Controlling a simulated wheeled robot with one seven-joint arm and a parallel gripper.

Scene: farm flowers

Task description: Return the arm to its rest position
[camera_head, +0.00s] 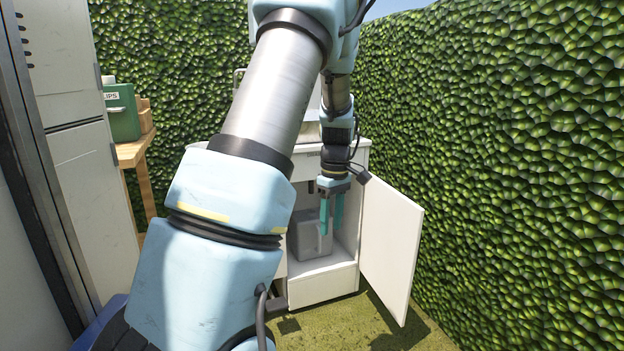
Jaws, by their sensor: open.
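My arm crosses the middle of the head camera view and reaches forward toward a white cabinet (325,285). My gripper (331,230) points down in front of the cabinet's open compartment. Its two teal fingers are apart, with nothing seen between them. A grey box-shaped object (309,240) stands inside the compartment, behind and to the left of the fingers. I cannot tell whether the fingers touch it. My arm hides the left part of the cabinet.
The cabinet door (391,245) stands open to the right of my gripper. A tall hedge (500,150) runs along the right side. On the left are a grey locker (80,150) and a wooden table (137,152) with a green box (122,115). Grass shows at the bottom right.

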